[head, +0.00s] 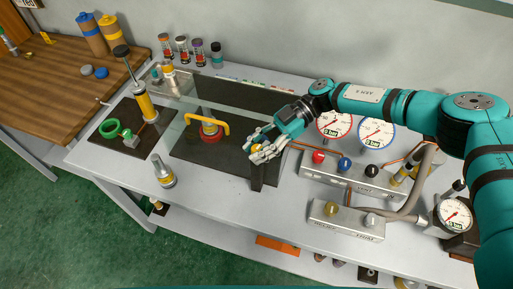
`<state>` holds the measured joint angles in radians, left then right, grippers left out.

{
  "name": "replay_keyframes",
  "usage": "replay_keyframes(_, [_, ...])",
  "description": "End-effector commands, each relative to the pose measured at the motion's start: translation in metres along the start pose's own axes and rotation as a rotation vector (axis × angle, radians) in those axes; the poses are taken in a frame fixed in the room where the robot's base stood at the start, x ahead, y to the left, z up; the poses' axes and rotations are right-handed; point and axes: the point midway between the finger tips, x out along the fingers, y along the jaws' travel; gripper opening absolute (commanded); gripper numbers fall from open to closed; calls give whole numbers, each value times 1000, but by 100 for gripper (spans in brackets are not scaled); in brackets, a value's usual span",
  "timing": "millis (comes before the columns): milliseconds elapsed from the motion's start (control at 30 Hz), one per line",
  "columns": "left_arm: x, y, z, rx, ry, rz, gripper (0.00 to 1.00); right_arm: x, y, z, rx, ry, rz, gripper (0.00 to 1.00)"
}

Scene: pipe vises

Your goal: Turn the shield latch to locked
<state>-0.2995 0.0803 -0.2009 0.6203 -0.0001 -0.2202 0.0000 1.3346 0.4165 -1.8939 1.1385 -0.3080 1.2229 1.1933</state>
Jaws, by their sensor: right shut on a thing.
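My right gripper (262,152) comes in from the right, its fingers closed at the top of a short dark post (257,181) at the front right corner of the dark base plate. A small yellow part, which looks like the shield latch (257,147), shows between the fingers, and the gripper is shut on it. The fingers hide most of the latch, so I cannot tell its angle. The clear shield stands around the dark base plate (228,170), with a yellow handle (224,124) and a red round part (210,137) there. My left gripper is not in view.
Right of the post stands a grey valve block (322,177) with red, blue and black knobs, below two dial gauges (335,124). A smaller block (344,222) sits in front. A grey-yellow cylinder (164,175) stands left. The front table strip between is clear.

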Motion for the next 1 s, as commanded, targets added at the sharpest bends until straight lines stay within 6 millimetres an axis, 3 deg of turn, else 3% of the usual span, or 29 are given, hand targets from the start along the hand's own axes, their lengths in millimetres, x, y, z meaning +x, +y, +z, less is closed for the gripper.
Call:
replay_keyframes(100, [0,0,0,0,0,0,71,-1,2,-2,-3,2,5,0])
replay_keyframes(133, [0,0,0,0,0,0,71,-1,2,-2,-4,2,5,29])
replay_keyframes(300, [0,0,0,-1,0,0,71,-1,1,-1,-2,2,4,52])
replay_keyframes(667, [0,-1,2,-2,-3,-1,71,-6,1,0,-1,0,3,53])
replay_keyframes(767, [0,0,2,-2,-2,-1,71,-18,1,0,0,0,5,53])
replay_keyframes(1000, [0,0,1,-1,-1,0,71,-70,2,0,-1,-1,7,53])
